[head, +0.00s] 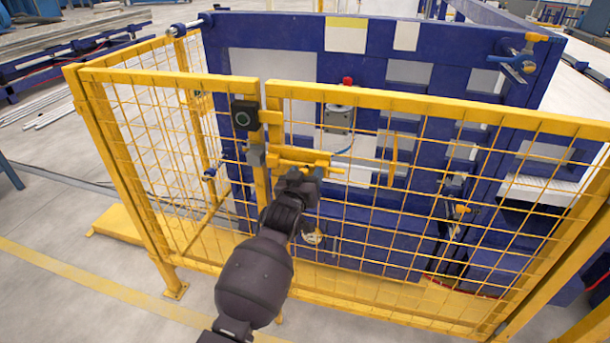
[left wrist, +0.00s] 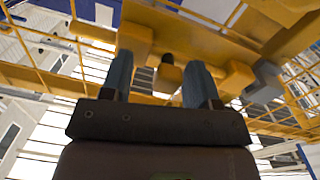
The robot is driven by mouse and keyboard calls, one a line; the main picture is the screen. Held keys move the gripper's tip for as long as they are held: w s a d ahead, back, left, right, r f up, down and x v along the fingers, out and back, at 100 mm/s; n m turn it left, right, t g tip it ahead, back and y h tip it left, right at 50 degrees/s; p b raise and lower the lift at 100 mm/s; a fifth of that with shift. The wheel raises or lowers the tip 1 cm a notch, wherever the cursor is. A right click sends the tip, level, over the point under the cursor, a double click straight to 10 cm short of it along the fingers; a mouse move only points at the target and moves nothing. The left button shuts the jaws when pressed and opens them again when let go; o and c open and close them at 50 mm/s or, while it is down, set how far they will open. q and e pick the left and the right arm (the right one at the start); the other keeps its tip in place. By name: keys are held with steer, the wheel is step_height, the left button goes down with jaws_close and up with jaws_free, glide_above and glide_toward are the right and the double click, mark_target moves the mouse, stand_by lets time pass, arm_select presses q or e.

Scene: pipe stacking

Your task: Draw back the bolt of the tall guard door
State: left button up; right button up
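The tall guard door (head: 400,210) is a yellow frame with wire mesh, and it stands beside a yellow post at its left edge. The yellow bolt (head: 298,159) lies level across that edge. A grey block (head: 256,155) sits on the post at the bolt's left end. My left gripper (head: 298,178) is just below and in front of the bolt. Contact cannot be told. My right gripper is not in view.
A black box with a round button (head: 244,115) is mounted on the post above the bolt. A large blue machine (head: 270,40) stands behind the mesh. A shorter fence panel (head: 150,150) runs to the left. The floor (head: 80,270) at the front left is clear.

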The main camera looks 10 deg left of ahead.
arm_select(q)
steer(key=shift+a, duration=0.1)
steer(key=s, duration=1)
steer(key=shift+s+a, duration=0.35)
steer(key=shift+s, duration=0.05)
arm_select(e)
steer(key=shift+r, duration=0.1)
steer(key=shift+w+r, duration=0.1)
arm_select(q)
steer(key=s+a+f+m+g, duration=0.1)
steer(key=s+a+f+g, duration=0.2)
steer(key=s+f, duration=0.7)
steer(key=s+a+f+m+g+y, duration=0.1)
steer(key=s+a+f+g, duration=0.2)
steer(key=s+a+f, duration=0.5)
steer(key=s+f, duration=0.2)
steer(key=s, duration=0.6)
steer(key=shift+a+f, duration=0.2)
steer(key=shift+f, duration=0.2)
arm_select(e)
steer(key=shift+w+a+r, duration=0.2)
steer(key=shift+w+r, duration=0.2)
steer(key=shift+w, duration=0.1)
